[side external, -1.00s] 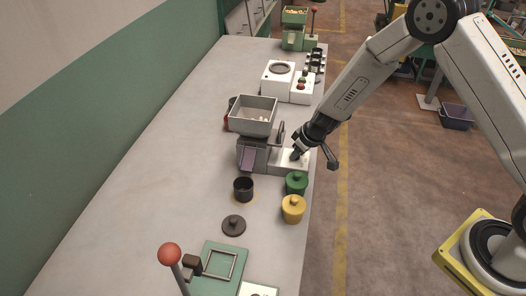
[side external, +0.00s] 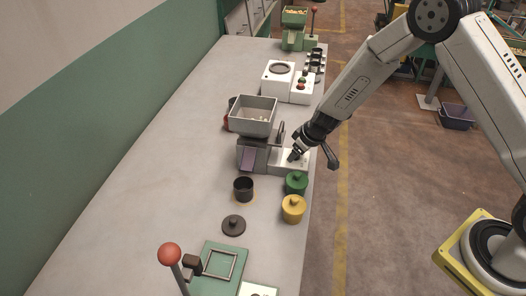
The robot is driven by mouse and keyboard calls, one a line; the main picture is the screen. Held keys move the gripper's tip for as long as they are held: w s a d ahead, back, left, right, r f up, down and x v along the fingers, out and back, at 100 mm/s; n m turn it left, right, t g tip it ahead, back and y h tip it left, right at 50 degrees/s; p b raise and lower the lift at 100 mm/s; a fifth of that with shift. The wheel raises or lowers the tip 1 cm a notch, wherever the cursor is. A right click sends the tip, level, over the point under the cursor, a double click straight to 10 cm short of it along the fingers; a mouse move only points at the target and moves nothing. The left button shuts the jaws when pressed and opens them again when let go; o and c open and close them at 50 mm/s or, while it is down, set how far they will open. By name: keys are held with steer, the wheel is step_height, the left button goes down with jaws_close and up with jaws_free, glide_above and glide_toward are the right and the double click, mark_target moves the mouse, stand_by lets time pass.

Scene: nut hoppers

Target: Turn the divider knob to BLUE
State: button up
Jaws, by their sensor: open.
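My gripper (side external: 296,154) is open and low over the white panel (side external: 283,168) at the right side of the grey hopper machine. A small dark knob seems to sit on that panel between or just under the fingertips; I cannot tell whether they touch it. Its pointer and any colour marks are too small to read. The grey hopper (side external: 252,126) stands upright on the machine, with pale bits in it and a purple chute (side external: 248,159) at its front.
A black cup (side external: 243,190) stands in front of the chute, with a dark lid (side external: 233,225) nearby. A green lidded pot (side external: 296,183) and a yellow one (side external: 293,209) stand close to the panel at the bench's right edge. A red-knobbed lever (side external: 170,254) rises in the foreground.

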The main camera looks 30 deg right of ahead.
steer(key=v, duration=0.7)
steer(key=shift+r, duration=0.25)
stand_by(0.5)
steer(key=n, duration=0.1)
steer(key=w+n+g, duration=0.1)
steer(key=n, duration=0.1)
steer(key=n+y, duration=0.1)
steer(key=shift+w+d+f+n+g, duration=0.1)
steer(key=shift+w+f+n+g, duration=0.2)
steer(key=shift+w+n, duration=0.1)
steer(key=n, duration=0.2)
steer(key=w+n+g, duration=0.1)
steer(key=n, duration=0.1)
steer(key=shift+w+d+y, duration=0.15)
steer(key=shift+d+y, duration=0.1)
steer(key=shift+y, duration=0.15)
steer(key=n+g, duration=0.1)
steer(key=n, duration=0.2)
steer(key=d+n+g+y, duration=0.1)
steer(key=n, duration=0.2)
steer(key=w+d+n+g, duration=0.1)
steer(key=n, duration=0.2)
steer(key=shift+w+r, duration=0.1)
steer(key=shift+r, duration=0.2)
steer(key=shift+f, duration=0.1)
steer(key=shift+x, duration=3.85)
steer(key=shift+a, duration=0.15)
